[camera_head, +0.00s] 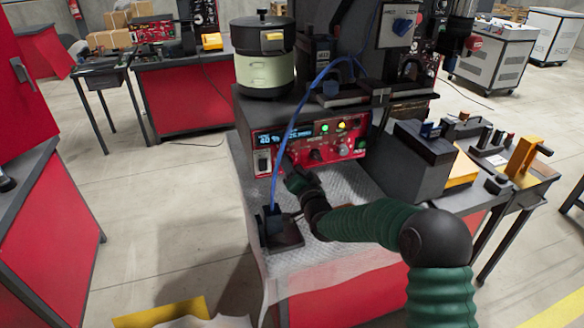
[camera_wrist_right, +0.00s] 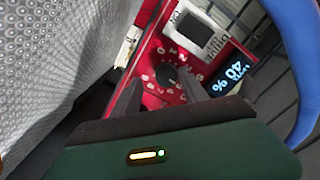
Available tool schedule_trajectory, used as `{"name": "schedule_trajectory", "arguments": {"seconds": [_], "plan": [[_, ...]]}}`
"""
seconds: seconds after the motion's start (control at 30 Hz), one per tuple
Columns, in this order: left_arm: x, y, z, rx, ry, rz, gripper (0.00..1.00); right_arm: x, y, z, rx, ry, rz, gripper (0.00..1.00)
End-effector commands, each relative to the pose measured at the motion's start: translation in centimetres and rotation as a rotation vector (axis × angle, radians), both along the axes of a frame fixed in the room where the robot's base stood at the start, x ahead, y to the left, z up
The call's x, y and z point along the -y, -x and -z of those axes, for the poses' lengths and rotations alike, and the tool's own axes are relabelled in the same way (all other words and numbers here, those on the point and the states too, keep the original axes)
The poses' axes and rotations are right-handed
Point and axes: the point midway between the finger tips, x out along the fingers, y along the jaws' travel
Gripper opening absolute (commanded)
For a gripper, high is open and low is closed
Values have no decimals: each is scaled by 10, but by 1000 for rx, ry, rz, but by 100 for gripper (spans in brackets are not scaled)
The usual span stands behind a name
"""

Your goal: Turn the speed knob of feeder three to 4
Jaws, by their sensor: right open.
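A red control panel (camera_head: 345,150) faces me in the head view, with a lit display (camera_head: 284,136) at its upper left. My right gripper (camera_head: 292,172) is at the panel's lower left and hides this knob in the head view. In the wrist view its two fingers (camera_wrist_right: 175,88) stand apart on either side of the knob; contact cannot be told. My left gripper is not in view.
A blue cable (camera_head: 286,130) arcs in front of the panel down to a dark block (camera_head: 281,232). A lidded pot-like bowl (camera_head: 264,72) stands above the panel. Another dark knob (camera_head: 317,155) is right of my gripper. A grey box (camera_head: 415,165) stands at the right.

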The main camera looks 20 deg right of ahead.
Motion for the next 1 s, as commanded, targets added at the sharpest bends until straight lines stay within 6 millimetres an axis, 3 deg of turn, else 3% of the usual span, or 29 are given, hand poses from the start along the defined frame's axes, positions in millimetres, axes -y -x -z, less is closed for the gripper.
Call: {"name": "schedule_trajectory", "arguments": {"seconds": [0.1, 0.5, 0.67, 0.83, 1.0], "plan": [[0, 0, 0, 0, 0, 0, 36, -2, 1, 0, -1, 1, -2, 51], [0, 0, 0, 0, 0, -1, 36, -4, 1, -1, 1, 0, -6, 0], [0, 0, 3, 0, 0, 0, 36, -4, 1, 0, 1, 23, -5, 0], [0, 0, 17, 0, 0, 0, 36, -3, 1, 2, 10, 221, -3, 0], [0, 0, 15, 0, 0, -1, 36, -2, 1, -1, 9, 265, -2, 0]]}}
